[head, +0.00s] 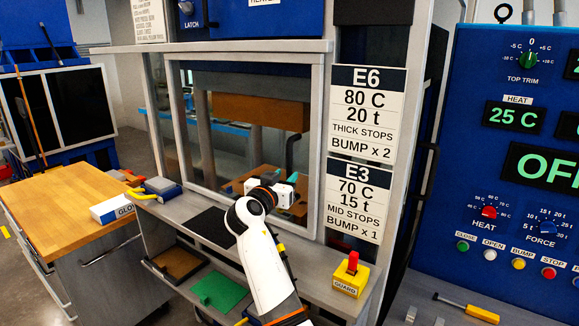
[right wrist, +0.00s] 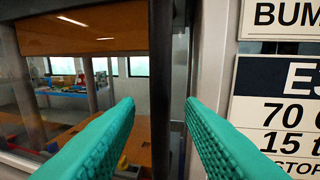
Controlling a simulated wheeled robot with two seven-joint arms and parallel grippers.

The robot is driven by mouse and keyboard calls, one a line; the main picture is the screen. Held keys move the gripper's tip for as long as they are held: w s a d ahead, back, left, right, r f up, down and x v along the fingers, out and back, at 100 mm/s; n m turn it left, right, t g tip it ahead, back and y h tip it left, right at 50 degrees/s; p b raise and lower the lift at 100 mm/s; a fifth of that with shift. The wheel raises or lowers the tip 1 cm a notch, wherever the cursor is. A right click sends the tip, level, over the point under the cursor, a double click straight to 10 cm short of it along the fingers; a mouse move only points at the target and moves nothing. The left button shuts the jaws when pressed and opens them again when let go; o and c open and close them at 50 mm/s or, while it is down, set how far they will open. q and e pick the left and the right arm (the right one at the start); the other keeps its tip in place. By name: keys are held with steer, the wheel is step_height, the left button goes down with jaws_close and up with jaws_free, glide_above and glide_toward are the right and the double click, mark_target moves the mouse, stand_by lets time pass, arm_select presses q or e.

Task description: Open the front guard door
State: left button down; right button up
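The front guard door (head: 317,130) is a grey-framed clear panel on the press front, and it looks shut. A dark, bent vertical handle (head: 290,152) stands near its right side. My right gripper (head: 293,180) is in front of the door's lower right part, by the handle's lower end. In the right wrist view, its two teal fingers (right wrist: 160,103) are apart with nothing gripped. A dark vertical bar (right wrist: 162,50), likely the handle, shows between and beyond the fingertips. I cannot tell whether they touch it. My left gripper is out of view.
A yellow box with a red GUARD switch (head: 350,274) sits on the ledge at the right. Recipe signs (head: 367,115) hang right of the door. The blue control panel (head: 515,150) is further right. A wooden-topped cabinet (head: 75,208) stands at the left.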

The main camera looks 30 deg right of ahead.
mark_target(288, 174)
steer(key=shift+p+x, duration=0.45)
steer(key=shift+x, duration=1.4)
jaws_close()
